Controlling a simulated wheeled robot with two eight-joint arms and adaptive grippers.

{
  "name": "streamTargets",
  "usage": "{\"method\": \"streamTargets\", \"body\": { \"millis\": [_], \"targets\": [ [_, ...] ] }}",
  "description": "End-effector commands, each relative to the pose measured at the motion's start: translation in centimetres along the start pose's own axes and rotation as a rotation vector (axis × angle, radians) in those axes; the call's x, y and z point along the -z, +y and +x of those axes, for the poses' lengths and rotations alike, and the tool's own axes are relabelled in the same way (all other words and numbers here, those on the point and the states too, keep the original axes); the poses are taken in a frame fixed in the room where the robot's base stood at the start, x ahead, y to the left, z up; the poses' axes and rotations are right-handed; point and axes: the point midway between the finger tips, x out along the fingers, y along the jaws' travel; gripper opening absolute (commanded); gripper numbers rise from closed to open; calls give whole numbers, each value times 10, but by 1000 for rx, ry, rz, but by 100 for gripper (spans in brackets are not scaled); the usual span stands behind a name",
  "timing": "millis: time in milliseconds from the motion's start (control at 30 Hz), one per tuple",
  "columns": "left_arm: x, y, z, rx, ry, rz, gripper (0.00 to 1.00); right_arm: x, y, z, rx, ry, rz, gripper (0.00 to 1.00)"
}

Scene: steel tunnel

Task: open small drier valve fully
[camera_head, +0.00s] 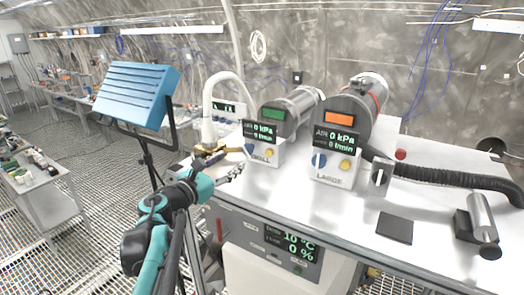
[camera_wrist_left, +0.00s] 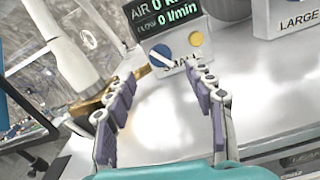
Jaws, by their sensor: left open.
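The small drier is a cylinder with a green screen (camera_head: 273,114) above a white box marked SMALL (camera_head: 266,156). Its valve is a round blue knob on the box's left side; it shows in the head view (camera_head: 249,149) and, with a pale diagonal bar, in the left wrist view (camera_wrist_left: 161,55). My left gripper (camera_head: 235,171) is in front of and slightly below the box. In the left wrist view the gripper (camera_wrist_left: 164,76) is open and empty, with the knob beyond its fingertips, apart from them. The display reads AIR 0 kPa and 0 l/min. My right gripper is out of view.
A yellow button (camera_wrist_left: 196,39) sits right of the blue knob. A white hose with a brass fitting (camera_head: 208,148) stands left of the box. The larger drier box (camera_head: 333,168) is to the right. The bench top (camera_head: 290,197) in front is clear.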

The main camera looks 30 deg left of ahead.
Motion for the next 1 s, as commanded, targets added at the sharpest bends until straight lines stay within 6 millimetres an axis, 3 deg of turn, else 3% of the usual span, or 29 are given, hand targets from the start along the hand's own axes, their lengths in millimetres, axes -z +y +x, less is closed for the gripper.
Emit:
{"method": "streamTargets", "body": {
  "millis": [400,800,1000],
  "targets": [
    [-2,-2,64,5,-1,-2,54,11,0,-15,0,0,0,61],
    [0,-2,73,3,0,-3,54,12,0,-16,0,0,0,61],
    [0,-2,73,3,0,-3,4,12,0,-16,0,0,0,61]
  ]
}}
